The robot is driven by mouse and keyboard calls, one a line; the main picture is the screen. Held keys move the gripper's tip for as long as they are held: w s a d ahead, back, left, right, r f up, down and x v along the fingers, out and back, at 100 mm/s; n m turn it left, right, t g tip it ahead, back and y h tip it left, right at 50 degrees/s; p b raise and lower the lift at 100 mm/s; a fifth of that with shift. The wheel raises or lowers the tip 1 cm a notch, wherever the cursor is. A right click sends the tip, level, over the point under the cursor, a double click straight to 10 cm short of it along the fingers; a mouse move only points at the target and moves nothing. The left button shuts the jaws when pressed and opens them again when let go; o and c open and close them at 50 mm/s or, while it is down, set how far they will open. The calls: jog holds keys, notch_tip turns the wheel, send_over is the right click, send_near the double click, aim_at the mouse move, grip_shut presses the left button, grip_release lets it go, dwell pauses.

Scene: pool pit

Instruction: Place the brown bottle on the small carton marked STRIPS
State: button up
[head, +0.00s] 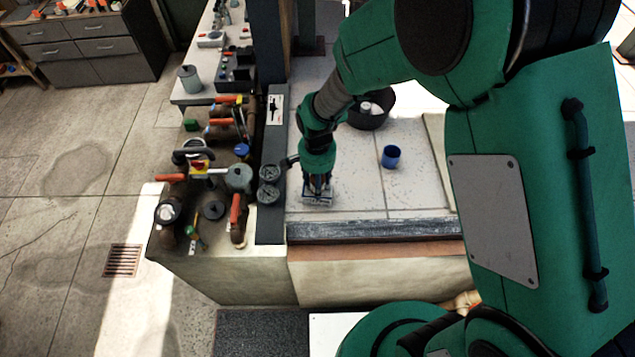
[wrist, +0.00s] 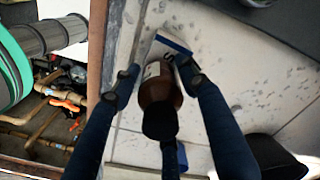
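In the wrist view the brown bottle (wrist: 158,84), with a black cap and a pale label, points its cap toward the camera. My gripper (wrist: 158,72) has its fingers closed in on both sides of the bottle and seems to grip it. A small pale carton with a blue edge (wrist: 172,43) shows just beyond the bottle's far end; whether the bottle touches it is hidden. In the head view my gripper (head: 317,188) points down low over the pale tiled top, left of its middle. The bottle and carton are hard to make out there.
A blue cup (head: 391,156) stands right of my gripper, and a black bowl (head: 371,121) stands behind it. Two round gauges (head: 269,183) and pipework with orange-handled valves (head: 222,123) crowd the left. The tiles between gripper and cup are clear.

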jog(key=shift+o, duration=0.3)
jog(key=shift+r, duration=0.1)
notch_tip(320, 180, up, 11)
jog(key=shift+r, duration=0.55)
dwell(0.9)
jog(key=shift+d+r, duration=0.1)
jog(key=shift+r, duration=0.1)
jog(key=s+d+r+n+t, duration=0.2)
jog(key=s+d+r, duration=0.5)
jog(key=r, duration=0.4)
jog(key=s+d+r+n+t, duration=0.2)
jog(key=s+d+r, duration=0.3)
jog(key=d+r, duration=0.4)
jog(key=s+d+r+n+t, duration=0.1)
jog(key=s+d+r, duration=0.2)
jog(key=s, duration=0.5)
jog(key=shift+s+d+r+n+t, duration=0.15)
jog(key=shift+r+n+t, duration=0.2)
jog(key=shift+r, duration=0.25)
